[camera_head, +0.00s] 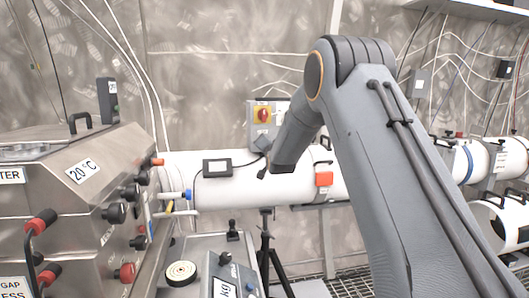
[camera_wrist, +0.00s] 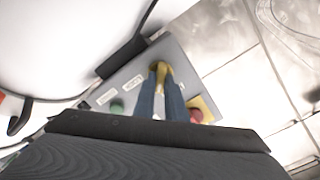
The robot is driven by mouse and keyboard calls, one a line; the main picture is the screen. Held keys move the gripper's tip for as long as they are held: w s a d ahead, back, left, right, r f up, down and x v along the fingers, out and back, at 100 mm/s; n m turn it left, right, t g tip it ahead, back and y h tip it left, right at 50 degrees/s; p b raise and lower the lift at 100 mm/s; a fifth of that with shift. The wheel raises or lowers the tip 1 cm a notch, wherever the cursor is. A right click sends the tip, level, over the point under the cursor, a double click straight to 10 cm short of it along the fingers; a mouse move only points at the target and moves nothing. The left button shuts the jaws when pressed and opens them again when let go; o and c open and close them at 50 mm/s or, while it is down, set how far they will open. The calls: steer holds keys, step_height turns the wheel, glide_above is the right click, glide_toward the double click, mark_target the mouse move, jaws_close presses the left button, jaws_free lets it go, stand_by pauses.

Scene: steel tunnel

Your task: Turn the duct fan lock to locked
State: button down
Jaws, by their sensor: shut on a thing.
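The duct fan lock shows in the wrist view as a brass, key-like piece (camera_wrist: 161,67) on a grey control box (camera_wrist: 185,72). My gripper (camera_wrist: 160,86) has its two blue fingers shut on it, one on each side. The fingers cover part of the lock, and I cannot read which position it is in. In the head view the grey box (camera_head: 254,136) stands behind the white duct, and my arm covers its right part. The lock cannot be made out there.
The box carries a red knob on a yellow plate (camera_head: 263,114), close beside my fingers, and a green button (camera_wrist: 117,107). The white duct (camera_head: 225,190) runs below the box. A steel cabinet (camera_head: 100,170) stands at left.

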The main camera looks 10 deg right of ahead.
steer(key=shift+f+m+b, duration=0.2)
steer(key=shift+m+b, duration=3.2)
steer(key=shift+m, duration=1.1)
steer(key=c, duration=1.8)
jaws_free()
steer(key=shift+s, duration=0.1)
steer(key=s+b, duration=0.1)
steer(key=s, duration=0.6)
steer(key=shift+s, duration=0.35)
